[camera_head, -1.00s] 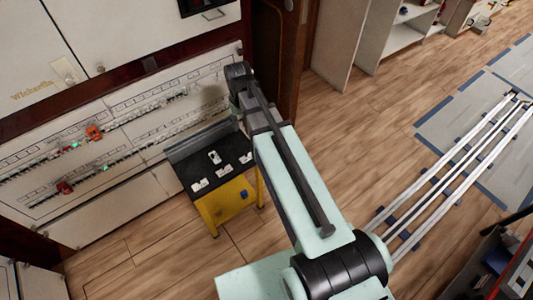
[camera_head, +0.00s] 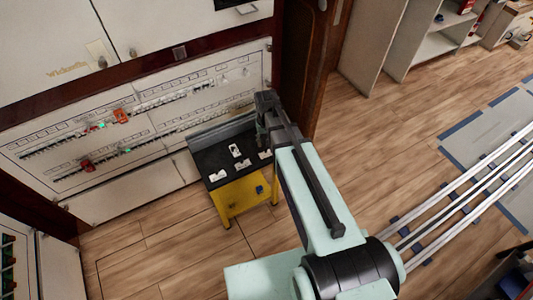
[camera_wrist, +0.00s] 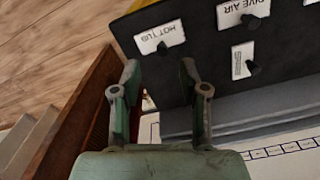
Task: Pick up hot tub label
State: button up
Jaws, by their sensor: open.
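The hot tub label (camera_wrist: 158,36), a white plate with dark lettering and a dark knob, lies on the black top of a small stand (camera_wrist: 185,18) in the wrist view. My gripper (camera_wrist: 160,72) is open and empty, its two fingers apart and pointing toward the label without touching it. In the head view, the gripper end of my arm (camera_head: 263,135) is at the right end of the stand (camera_head: 238,195), beside the rightmost white label (camera_head: 265,154). The fingers cannot be made out there.
The drive air label (camera_wrist: 243,12) and another white label (camera_wrist: 242,60) lie to the right of the hot tub label. The breaker panel (camera_head: 110,185) stands behind the stand. A dark wooden door frame (camera_head: 305,70) is close to my arm.

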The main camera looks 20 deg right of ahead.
aim_at(267, 152)
jog(key=shift+a+f+p, duration=0.1)
jog(key=shift+f+p, duration=0.25)
jog(key=shift+f, duration=2.3)
grip_shut()
